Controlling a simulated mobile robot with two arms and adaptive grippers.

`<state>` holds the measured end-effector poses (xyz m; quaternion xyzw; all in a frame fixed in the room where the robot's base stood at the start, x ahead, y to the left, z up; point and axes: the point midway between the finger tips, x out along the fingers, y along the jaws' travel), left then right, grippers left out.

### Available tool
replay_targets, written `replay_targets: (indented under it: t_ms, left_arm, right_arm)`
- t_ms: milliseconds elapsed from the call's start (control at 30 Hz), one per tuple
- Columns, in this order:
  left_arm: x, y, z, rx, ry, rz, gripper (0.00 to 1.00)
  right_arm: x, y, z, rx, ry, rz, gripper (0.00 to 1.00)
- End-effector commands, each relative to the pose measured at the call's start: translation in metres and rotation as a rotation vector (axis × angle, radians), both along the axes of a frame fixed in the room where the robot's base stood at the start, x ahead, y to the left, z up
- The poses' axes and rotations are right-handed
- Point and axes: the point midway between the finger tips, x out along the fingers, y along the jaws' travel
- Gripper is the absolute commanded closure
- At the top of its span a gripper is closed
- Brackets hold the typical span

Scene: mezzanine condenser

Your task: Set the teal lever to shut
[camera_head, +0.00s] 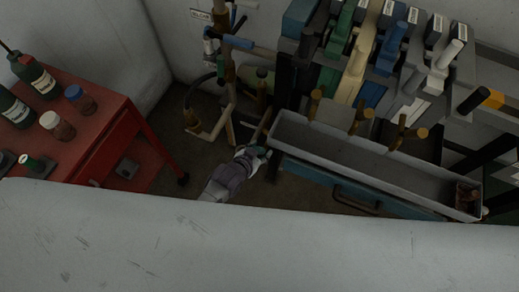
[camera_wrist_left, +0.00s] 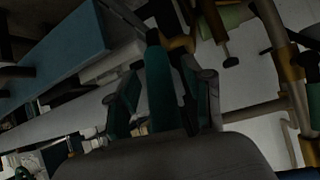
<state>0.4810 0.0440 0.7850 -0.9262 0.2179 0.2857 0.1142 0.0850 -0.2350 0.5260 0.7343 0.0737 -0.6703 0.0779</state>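The teal lever (camera_wrist_left: 160,85) stands in the middle of the left wrist view, a dark teal bar with a rounded top end. My left gripper (camera_wrist_left: 163,100) has one finger on each side of it, with narrow gaps showing, so the fingers look open around it and not closed on it. In the head view my left gripper (camera_head: 256,156) is low beside the left end of the grey trough, and a small bit of teal (camera_head: 263,151) shows at its fingertips. The lever's pivot and most of its length are hidden there. My right gripper is in neither view.
A long grey trough (camera_head: 350,155) lies right of the gripper. Pipes and valves (camera_head: 222,95) rise behind it. A red table (camera_head: 110,135) with bottles stands at left. Coloured lever handles (camera_head: 365,60) line the back. A pale surface (camera_head: 260,250) fills the front.

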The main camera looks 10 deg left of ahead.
Motion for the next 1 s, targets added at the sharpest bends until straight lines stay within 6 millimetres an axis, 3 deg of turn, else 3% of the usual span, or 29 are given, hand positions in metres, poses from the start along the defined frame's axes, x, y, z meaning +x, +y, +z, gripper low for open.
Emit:
replay_targets:
  t_ms: [367,800,1000]
  left_arm:
    - [-0.008,0.004,0.005,0.001,-0.001,0.000,0.48]
    - [-0.071,0.032,0.055,0.000,-0.001,-0.001,0.48]
    - [-0.086,0.040,0.067,0.000,0.000,0.000,0.48]
  right_arm:
    - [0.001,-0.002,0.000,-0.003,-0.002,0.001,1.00]
    - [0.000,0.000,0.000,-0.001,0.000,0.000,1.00]
    - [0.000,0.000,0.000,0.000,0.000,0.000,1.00]
